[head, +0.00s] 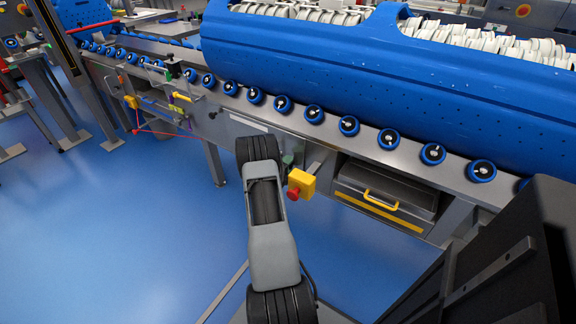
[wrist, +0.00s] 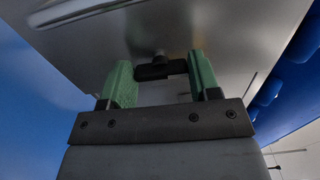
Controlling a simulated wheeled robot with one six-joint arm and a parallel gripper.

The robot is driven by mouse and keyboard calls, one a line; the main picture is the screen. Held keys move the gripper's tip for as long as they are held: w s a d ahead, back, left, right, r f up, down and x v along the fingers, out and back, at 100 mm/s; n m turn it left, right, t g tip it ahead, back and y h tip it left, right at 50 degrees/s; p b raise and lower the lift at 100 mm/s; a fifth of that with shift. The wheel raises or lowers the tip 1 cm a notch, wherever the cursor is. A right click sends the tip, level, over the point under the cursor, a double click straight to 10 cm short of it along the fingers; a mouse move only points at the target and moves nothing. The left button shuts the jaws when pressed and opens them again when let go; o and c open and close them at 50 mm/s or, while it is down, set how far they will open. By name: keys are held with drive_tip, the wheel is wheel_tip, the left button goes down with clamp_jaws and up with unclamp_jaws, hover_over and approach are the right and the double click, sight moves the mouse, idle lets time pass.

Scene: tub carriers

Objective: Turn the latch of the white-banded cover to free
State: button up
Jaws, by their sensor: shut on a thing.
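The cover (head: 222,128) is a grey panel under the roller rail, with a white band along its upper part in the head view. My arm hides part of it. In the wrist view the plain grey panel (wrist: 190,25) fills the upper middle. The latch (wrist: 153,72) is a small black bar on a short round stem. My gripper (wrist: 160,66) has green fingers and is shut on the latch, one finger at each end of the bar. In the head view my gripper is mostly hidden behind my arm; a bit of green shows beside it.
A yellow box with a red button (head: 300,184) sticks out just right of my arm. Right of it is a grey drawer (head: 385,190) with a yellow handle. Blue rollers (head: 313,113) and a large blue tub (head: 300,55) are above. Blue floor (head: 150,230) is open at left.

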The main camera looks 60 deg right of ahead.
drive_tip(key=shift+n, duration=0.3)
drive_tip(key=o, duration=0.9)
drive_tip(key=a+p, duration=0.2)
drive_tip(key=a, duration=1.1)
drive_tip(key=shift+a, duration=0.4)
